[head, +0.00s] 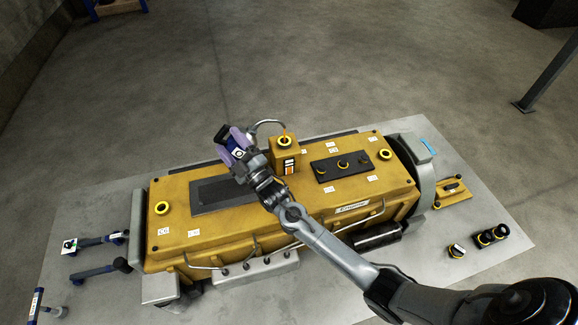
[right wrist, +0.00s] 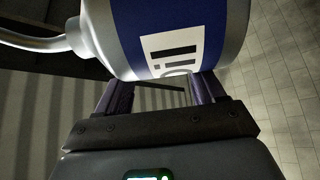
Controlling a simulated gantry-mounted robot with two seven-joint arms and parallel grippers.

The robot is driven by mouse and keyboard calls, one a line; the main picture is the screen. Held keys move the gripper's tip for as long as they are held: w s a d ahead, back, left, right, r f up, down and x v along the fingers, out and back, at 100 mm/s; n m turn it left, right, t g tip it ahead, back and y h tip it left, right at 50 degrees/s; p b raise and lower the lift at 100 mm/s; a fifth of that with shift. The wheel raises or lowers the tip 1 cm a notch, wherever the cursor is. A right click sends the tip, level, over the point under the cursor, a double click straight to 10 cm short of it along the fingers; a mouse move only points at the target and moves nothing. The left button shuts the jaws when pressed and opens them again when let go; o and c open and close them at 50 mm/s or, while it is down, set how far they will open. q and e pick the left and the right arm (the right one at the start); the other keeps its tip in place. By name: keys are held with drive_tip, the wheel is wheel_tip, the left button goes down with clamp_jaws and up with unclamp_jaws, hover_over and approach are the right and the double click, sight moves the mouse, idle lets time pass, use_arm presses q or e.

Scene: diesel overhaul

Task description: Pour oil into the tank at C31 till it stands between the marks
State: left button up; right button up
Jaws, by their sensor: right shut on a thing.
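The tank is a yellow box (head: 284,156) on top of the yellow engine, with a ringed filler opening and a small gauge (head: 289,165) on its front. The gauge shows some orange, but its level against the marks is too small to read. My right gripper (head: 236,146) is shut on the oil can, silver with a blue band in the right wrist view (right wrist: 126,30). The can is tilted left of the tank. Its curved spout (head: 267,122) reaches over the filler opening. A thin orange streak shows between spout tip and opening. My left gripper is out of view.
The engine (head: 225,235) lies on a grey plate (head: 480,265). A black panel (head: 342,167) is right of the tank and a dark grille (head: 225,192) is left. Blue-handled tools (head: 92,272) lie at the left; several dark round parts (head: 485,239) stand at the right.

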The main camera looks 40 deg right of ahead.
sight(226, 128)
drive_tip(key=shift+s+d+r+m+t+h, duration=0.1)
drive_tip(key=shift+r+m+t+h, duration=0.1)
drive_tip(key=shift+r+m+h, duration=0.3)
drive_tip(key=shift+s+d+r+m+t+h, duration=0.1)
drive_tip(key=shift+d+r+m+t+h, duration=0.15)
drive_tip(key=shift+r+m, duration=0.45)
drive_tip(key=shift+r+m+t+h, duration=0.15)
drive_tip(key=shift+r+m+h, duration=0.3)
drive_tip(key=shift+m, duration=0.35)
idle(5.0)
drive_tip(key=shift+f, duration=0.15)
idle(0.8)
